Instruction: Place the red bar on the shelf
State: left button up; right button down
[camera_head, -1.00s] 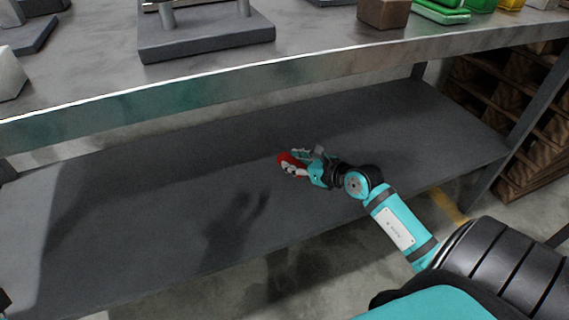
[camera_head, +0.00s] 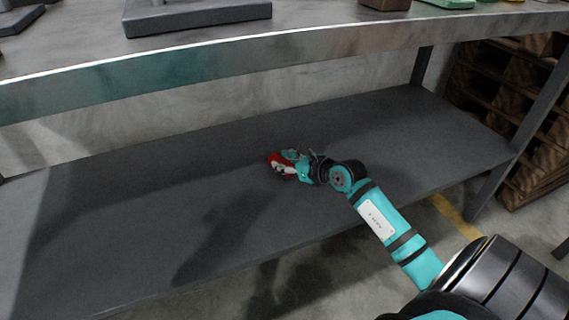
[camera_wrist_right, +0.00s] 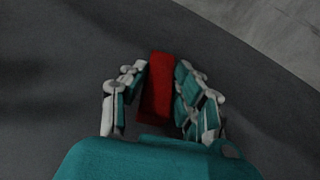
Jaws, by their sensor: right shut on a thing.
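The red bar (camera_head: 274,160) is in my right gripper (camera_head: 283,163), over the grey lower shelf (camera_head: 130,215) below the workbench. In the right wrist view the red bar (camera_wrist_right: 157,88) lies lengthwise between the two fingers of the right gripper (camera_wrist_right: 158,85), which is shut on it. The dark shelf surface (camera_wrist_right: 50,60) fills most of the background there. Whether the bar touches the shelf or hangs just above it, I cannot tell. My left gripper is not in view.
The metal tabletop edge (camera_head: 250,63) runs above the shelf. A dark block (camera_head: 197,15) stands on the tabletop. A shelf leg (camera_head: 530,110) and wooden pallets (camera_head: 505,95) are at the right. The shelf is bare on both sides of the gripper.

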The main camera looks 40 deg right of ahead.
jog(key=c, duration=1.4)
grip_release()
jog(key=shift+f, duration=0.1)
jog(key=o, duration=0.4)
